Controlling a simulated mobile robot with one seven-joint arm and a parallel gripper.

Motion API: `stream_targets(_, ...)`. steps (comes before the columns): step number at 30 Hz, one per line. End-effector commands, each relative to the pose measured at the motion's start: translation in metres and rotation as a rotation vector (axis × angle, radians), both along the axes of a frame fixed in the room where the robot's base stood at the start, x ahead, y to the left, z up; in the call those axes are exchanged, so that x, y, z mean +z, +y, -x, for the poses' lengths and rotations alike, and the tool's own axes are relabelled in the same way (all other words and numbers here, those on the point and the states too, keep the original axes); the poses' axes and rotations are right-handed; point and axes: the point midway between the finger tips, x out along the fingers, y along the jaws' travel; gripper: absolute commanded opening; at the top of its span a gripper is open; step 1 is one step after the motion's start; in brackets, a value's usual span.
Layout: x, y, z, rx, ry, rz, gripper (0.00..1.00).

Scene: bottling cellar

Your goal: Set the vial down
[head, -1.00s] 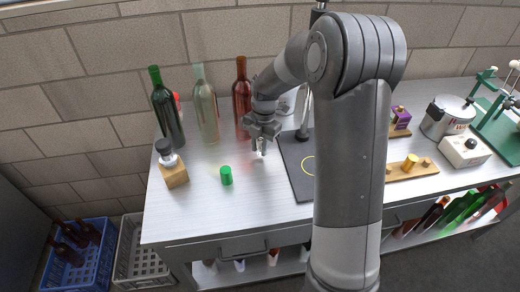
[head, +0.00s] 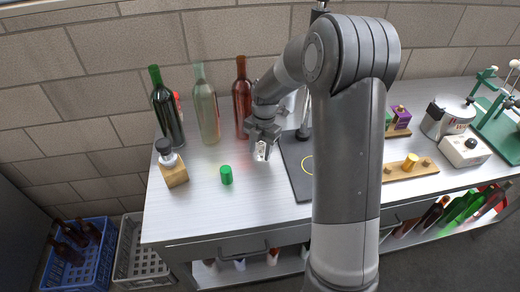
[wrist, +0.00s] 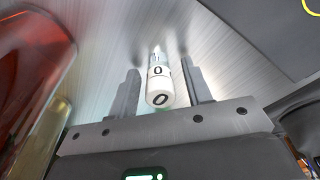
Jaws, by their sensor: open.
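The vial (wrist: 158,84) is a small clear tube with a white part marked "0". In the wrist view it stands between the two fingers of my gripper (wrist: 159,70), with a gap showing on each side. My gripper is open around the vial and low over the metal bench top. In the head view my gripper (head: 262,152) is in front of the red bottle, left of the dark mat, and the vial shows only as a small pale patch between the fingers. The vial appears upright; its contact with the bench is hard to see.
A red bottle (head: 242,98), a clear bottle (head: 207,110) and a dark green bottle (head: 167,112) stand behind and left. A green cylinder (head: 226,175) stands in front left. The dark mat (head: 297,165) lies right. Bare bench (head: 200,215) is clear in front.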

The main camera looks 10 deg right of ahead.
Motion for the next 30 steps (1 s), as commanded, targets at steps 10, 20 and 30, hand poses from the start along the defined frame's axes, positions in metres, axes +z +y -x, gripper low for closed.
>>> stream_targets(10,0.055,-0.006,-0.007,-0.002,-0.006,0.001,0.45)
stream_targets(20,0.111,-0.011,-0.013,-0.001,-0.002,0.001,0.45)
stream_targets(30,0.153,-0.012,0.017,-0.244,-0.046,0.060,0.45)
